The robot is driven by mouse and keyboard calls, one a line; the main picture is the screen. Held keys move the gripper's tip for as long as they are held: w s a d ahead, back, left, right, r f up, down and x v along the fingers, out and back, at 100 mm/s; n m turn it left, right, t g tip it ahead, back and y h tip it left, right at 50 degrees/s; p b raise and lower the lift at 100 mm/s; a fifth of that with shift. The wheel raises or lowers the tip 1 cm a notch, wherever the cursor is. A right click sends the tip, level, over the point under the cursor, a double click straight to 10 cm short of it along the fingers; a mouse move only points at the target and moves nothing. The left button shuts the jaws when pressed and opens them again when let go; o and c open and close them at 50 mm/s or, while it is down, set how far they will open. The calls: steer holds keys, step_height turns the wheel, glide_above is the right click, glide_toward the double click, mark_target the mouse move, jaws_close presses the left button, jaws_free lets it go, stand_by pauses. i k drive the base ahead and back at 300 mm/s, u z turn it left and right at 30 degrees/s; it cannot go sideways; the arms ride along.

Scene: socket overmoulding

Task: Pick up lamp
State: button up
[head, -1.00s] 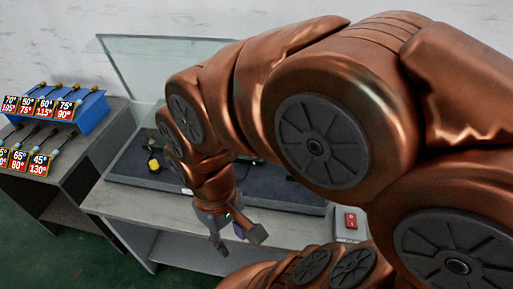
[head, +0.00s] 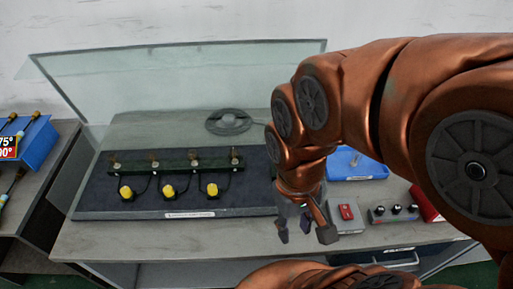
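My gripper (head: 304,236) hangs in front of the bench's front edge in the head view. Its fingers are spread apart, and nothing shows between them. I cannot single out a lamp for sure. Three yellow rounded pieces (head: 168,190) on dark wires lie in a row on the dark mat, left of my gripper and apart from it. The wires run to a dark green rail (head: 172,166) with several small brownish fittings on top. My arm hides part of the bench behind it.
A grey bench (head: 120,241) has a clear glass panel (head: 180,85) behind it. A grey disc (head: 228,121) lies at the back. A blue tray (head: 355,163), a red switch box (head: 347,212) and a knob panel (head: 393,212) are at right. A blue rack (head: 38,140) stands far left.

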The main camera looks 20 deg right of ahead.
mark_target(233, 153)
steer(key=z, duration=1.95)
steer(key=k, duration=1.3)
steer(key=u, duration=1.75)
steer(key=i, duration=1)
